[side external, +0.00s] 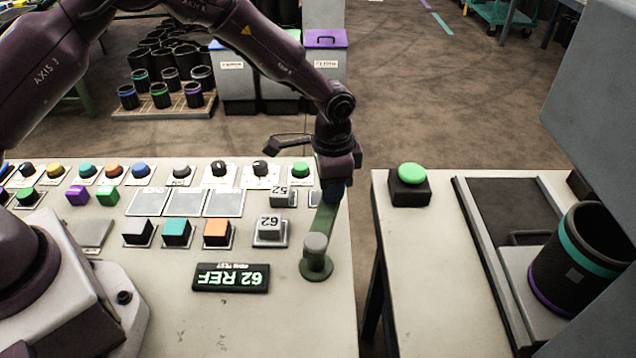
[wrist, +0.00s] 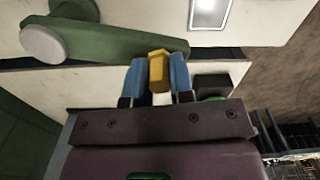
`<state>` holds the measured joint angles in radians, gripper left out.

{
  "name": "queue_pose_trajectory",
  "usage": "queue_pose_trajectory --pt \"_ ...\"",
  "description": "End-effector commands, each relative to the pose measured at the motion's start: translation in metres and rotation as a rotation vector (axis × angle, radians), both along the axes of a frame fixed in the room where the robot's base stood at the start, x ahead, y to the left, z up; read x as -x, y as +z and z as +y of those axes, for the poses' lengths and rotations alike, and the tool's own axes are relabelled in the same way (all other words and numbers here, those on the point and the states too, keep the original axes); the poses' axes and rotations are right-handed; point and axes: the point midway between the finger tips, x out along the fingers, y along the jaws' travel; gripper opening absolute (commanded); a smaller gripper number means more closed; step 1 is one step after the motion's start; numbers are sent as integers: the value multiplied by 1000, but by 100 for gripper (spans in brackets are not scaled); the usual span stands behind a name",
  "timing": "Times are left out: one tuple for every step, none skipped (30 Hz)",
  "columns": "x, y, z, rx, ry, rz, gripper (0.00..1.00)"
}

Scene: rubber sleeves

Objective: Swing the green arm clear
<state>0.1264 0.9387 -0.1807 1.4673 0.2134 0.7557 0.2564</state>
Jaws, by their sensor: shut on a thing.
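The green arm (side external: 322,222) lies over the right part of the control table, running from a round pivot with a grey cap (side external: 316,243) back to my gripper (side external: 335,192). In the wrist view the green arm (wrist: 125,42) runs from its grey-capped pivot at the left to a yellow knob (wrist: 158,72) near its free end. My gripper (wrist: 158,78) has its two blue fingers on either side of the knob and is shut on it. In the side view my wrist hides the knob.
A gap separates this table from the right one, which holds a green button (side external: 411,174), a dark belt (side external: 505,230) and a banded black sleeve (side external: 580,260).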

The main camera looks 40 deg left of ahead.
Motion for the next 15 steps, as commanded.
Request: queue_pose_trajectory --pt "-2 1 -3 1 -26 -2 0" --pt "-3 1 -5 0 -40 -2 0" --pt "-4 1 -6 0 -58 -2 0" --pt "-4 1 -7 0 -69 -2 0" --pt "-5 1 -8 0 -80 -2 0" --pt "-5 1 -9 0 -93 -4 0" --pt "-6 1 -10 0 -102 -4 0" --pt "-6 1 -11 0 -108 -4 0" --pt "-7 1 -12 0 -117 -4 0" --pt "-7 1 -12 0 -122 -4 0" --pt "-7 1 -13 0 -126 -4 0" --pt "-7 1 -13 0 -131 -4 0" --pt "-7 1 -14 0 -134 -4 0" --pt "-7 1 -14 0 -136 -4 0" --pt "-7 1 -14 0 -138 -4 0"
